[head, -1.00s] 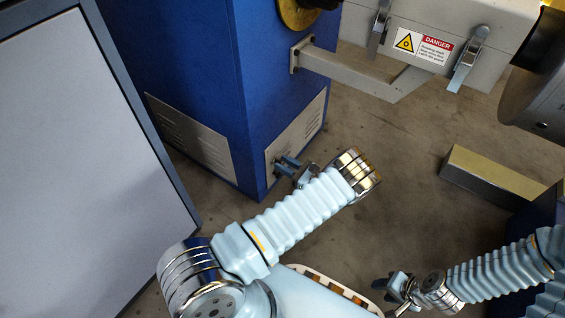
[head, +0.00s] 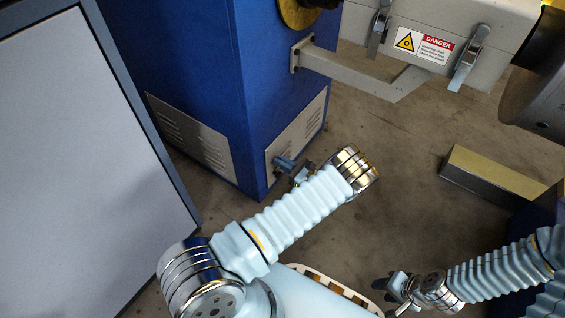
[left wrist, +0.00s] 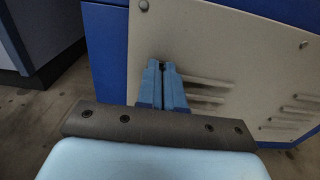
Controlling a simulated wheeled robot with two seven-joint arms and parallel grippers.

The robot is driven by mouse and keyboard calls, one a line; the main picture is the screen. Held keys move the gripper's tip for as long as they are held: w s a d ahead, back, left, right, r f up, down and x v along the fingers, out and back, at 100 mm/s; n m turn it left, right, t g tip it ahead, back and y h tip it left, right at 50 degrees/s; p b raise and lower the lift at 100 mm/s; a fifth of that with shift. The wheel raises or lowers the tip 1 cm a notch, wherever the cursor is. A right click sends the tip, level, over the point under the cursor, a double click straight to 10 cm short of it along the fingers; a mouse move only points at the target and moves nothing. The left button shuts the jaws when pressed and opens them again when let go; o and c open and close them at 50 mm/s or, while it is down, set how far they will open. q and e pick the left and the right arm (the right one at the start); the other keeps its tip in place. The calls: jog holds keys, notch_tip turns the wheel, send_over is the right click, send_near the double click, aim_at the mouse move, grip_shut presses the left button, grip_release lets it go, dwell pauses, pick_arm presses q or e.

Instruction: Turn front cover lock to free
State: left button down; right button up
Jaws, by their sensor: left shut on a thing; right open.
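A grey cover (head: 425,15) with a danger label stands at the top right in the head view. It bears two metal latches, a left one (head: 379,30) and a right one (head: 468,60); I cannot tell which is the front cover lock. My left gripper (head: 283,162) is well below the cover, in front of the vented panel of the blue cabinet. In the left wrist view its blue fingers (left wrist: 163,85) are close together, with a small dark spot at their tips; what they hold cannot be made out. My right gripper (head: 392,284) is open at the bottom, away from the cover.
The blue cabinet (head: 225,90) has vented panels, the right one (head: 298,138) behind my left gripper. A grey bracket arm (head: 345,65) juts from it below the cover. A grey panel (head: 85,160) stands at left. A long metal block (head: 490,175) lies at right. The floor between is clear.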

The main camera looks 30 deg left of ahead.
pick_arm(q)
jog(key=m+b, duration=0.1)
jog(key=m, duration=0.5)
jog(key=m+b, duration=0.2)
jog(key=m, duration=0.3)
jog(key=w+f+m+b, duration=0.1)
jog(key=m+b, duration=0.1)
jog(key=m, duration=0.4)
jog(key=shift+w+m, duration=0.1)
jog(key=shift+m, duration=0.5)
jog(key=shift+d, duration=0.1)
jog(key=c, duration=1.3)
grip_release()
jog(key=shift+f, duration=0.1)
